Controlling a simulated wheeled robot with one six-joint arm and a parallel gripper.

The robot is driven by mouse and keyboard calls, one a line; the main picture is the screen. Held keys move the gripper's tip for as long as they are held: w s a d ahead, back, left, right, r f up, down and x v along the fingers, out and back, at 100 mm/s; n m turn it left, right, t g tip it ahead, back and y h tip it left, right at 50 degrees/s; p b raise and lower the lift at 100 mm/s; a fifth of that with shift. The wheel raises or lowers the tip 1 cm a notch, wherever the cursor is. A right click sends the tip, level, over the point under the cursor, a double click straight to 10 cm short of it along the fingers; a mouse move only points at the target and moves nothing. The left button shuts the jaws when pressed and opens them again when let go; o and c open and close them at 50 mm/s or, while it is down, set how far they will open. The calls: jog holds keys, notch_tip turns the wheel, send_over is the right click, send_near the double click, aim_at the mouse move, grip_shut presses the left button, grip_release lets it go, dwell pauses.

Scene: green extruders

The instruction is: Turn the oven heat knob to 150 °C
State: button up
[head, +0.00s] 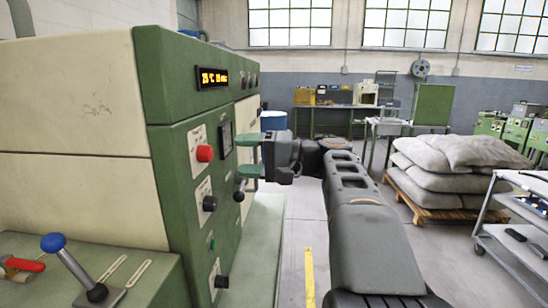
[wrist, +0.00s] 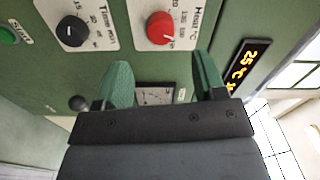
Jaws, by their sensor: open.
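The red heat knob (head: 205,153) sits on its white scale plate on the green oven front, below the display (head: 212,77). In the wrist view the red knob (wrist: 160,28) is under the label "Heat °C"; its exact setting is too small to read. The display (wrist: 247,65) shows 25 °C. My gripper (head: 240,155) is open and empty, its green fingers one above the other, to the right of the knob and apart from it. In the wrist view the gripper (wrist: 161,64) has its fingertips either side of the knob's line, short of it.
A black timer knob (wrist: 73,31) and a green start button (wrist: 8,34) are beside the heat knob. A lever with a blue ball (head: 53,243) stands at the front left. Sacks on a pallet (head: 455,165) and a grey cart (head: 510,215) are at right. The floor between is clear.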

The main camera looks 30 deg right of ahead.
jog(key=v, duration=0.6)
jog(key=shift+s+d, duration=0.2)
notch_tip(320, 180, down, 18)
jog(key=m+g+h+p, duration=0.4)
jog(key=h, duration=0.6)
jog(key=s+a+n+g+h+p, duration=0.3)
jog(key=s+a+n+h+p, duration=0.1)
jog(key=s+a+n+p, duration=0.5)
jog(key=shift+a+h+p, duration=0.3)
jog(key=shift+a+p, duration=0.35)
jog(key=shift+a, duration=0.5)
